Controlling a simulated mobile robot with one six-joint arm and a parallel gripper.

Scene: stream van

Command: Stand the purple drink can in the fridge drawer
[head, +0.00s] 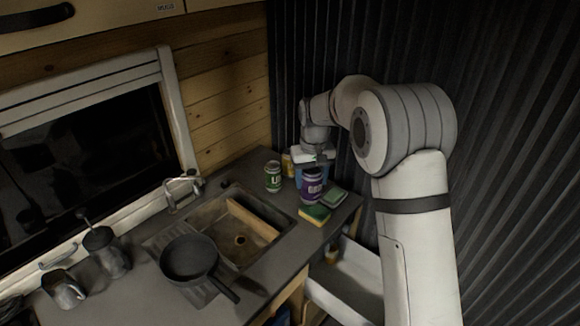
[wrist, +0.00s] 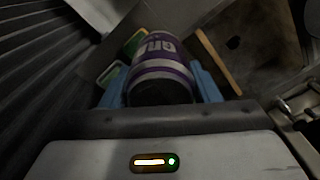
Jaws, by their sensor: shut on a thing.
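The purple drink can (head: 312,190) has a white band and lettering, and looks about upright near the back right end of the counter. My gripper (head: 311,174) is shut on it, with a blue finger on each side. In the wrist view the can (wrist: 163,67) sits between the fingertips of my gripper (wrist: 160,84). I cannot tell whether the can's base touches the counter. The white drawer (head: 345,280) stands open below the counter's right end, partly hidden by my arm. A small yellowish item (head: 332,252) is inside it.
A green can (head: 273,176) stands left of the purple can. A yellow-green sponge (head: 314,215) and a green one (head: 334,197) lie close by. The sink (head: 222,222) and a dark pan (head: 189,260) are to the left. A corrugated wall (head: 510,130) rises at right.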

